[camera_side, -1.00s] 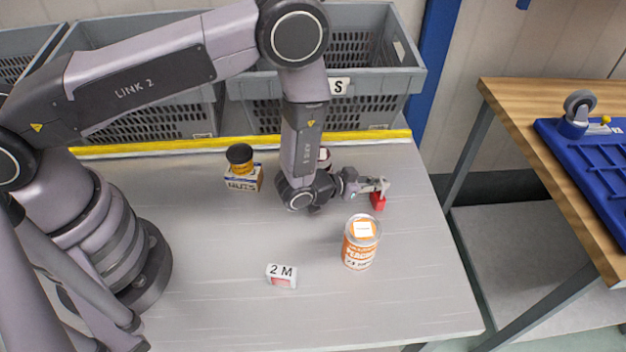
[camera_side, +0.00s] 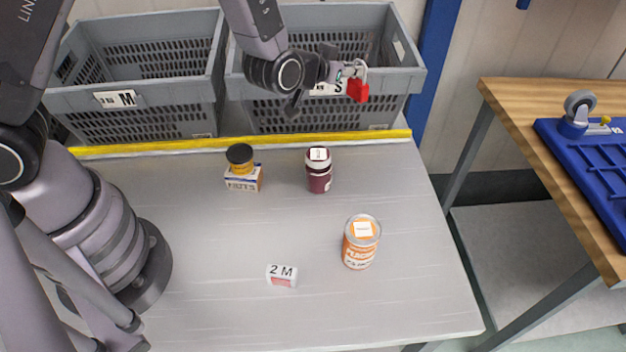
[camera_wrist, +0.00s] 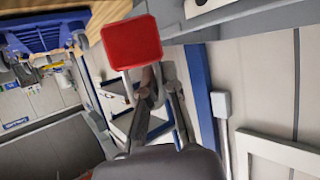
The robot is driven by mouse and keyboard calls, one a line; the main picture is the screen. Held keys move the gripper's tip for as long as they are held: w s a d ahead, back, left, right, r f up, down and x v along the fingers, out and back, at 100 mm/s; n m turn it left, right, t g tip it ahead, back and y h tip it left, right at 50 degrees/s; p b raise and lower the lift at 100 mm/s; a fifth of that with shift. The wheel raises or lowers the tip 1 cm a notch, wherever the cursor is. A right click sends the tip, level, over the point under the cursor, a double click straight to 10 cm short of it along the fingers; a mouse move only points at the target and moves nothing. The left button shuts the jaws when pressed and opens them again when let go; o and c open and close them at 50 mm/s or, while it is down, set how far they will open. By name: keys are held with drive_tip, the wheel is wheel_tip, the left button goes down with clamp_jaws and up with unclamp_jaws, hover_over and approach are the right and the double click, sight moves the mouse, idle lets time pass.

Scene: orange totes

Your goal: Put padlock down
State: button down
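The red padlock (camera_side: 358,91) hangs at the end of my gripper (camera_side: 350,72), raised well above the table in the side view. It is in front of the grey crate (camera_side: 412,80) marked S. My gripper looks shut on the padlock's metal shackle. In the wrist view the red padlock body (camera_wrist: 132,42) sits beyond the fingertips (camera_wrist: 152,88), with the shackle between them. The exact contact of the fingers is small and partly hidden.
Another crate (camera_side: 72,94), marked M, stands at the back left.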

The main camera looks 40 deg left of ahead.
drive_tip(key=s+a+r+n+y, duration=0.4)
drive_tip(key=a+r, duration=0.4)
drive_tip(key=a, duration=0.1)
drive_tip(key=d+f+m+g+h, duration=0.2)
drive_tip(key=d+f+m+h, duration=0.75)
drive_tip(key=f, duration=0.35)
drive_tip(key=s+d+f+m+g+h, duration=0.2)
drive_tip(key=s+f+m+g+h, duration=0.2)
drive_tip(key=s+f+m+h, duration=0.5)
drive_tip(key=shift+s+a+f+n+y, duration=0.65)
drive_tip(key=shift+a+f, duration=0.2)
drive_tip(key=shift+f, duration=0.35)
drive_tip(key=shift+s+a+f+n+y, duration=0.65)
drive_tip(key=shift+a+f, duration=0.2)
drive_tip(key=shift+f, duration=0.3)
drive_tip(key=shift+s+a+f+n+y, duration=0.55)
drive_tip(key=shift+s+a+f, duration=0.25)
drive_tip(key=shift+f, duration=0.4)
drive_tip(key=shift+w, duration=0.1)
